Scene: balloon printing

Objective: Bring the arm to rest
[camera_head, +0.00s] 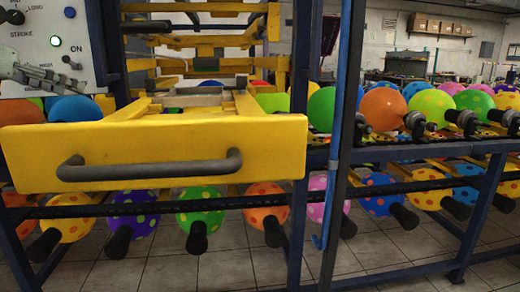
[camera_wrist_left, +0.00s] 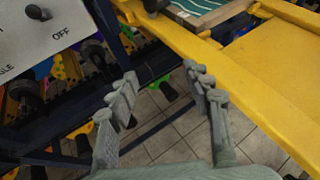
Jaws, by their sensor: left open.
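My left gripper (camera_head: 60,84) is at the left edge of the head view, in front of the control panel (camera_head: 40,40) and above the yellow drawer (camera_head: 150,150). In the left wrist view the left gripper (camera_wrist_left: 160,75) shows its two grey fingers spread apart, with nothing between them. Dark frame bars and floor tiles lie beyond the fingers. The yellow drawer (camera_wrist_left: 250,90) runs along the right of that view, apart from the fingers. My right gripper is in neither view.
The drawer front has a dark handle (camera_head: 150,168) and stands out toward me. A blue upright post (camera_head: 340,130) is right of it. Dotted balloons (camera_head: 200,207) on dark holders line the machine. Tiled floor (camera_head: 225,270) shows below.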

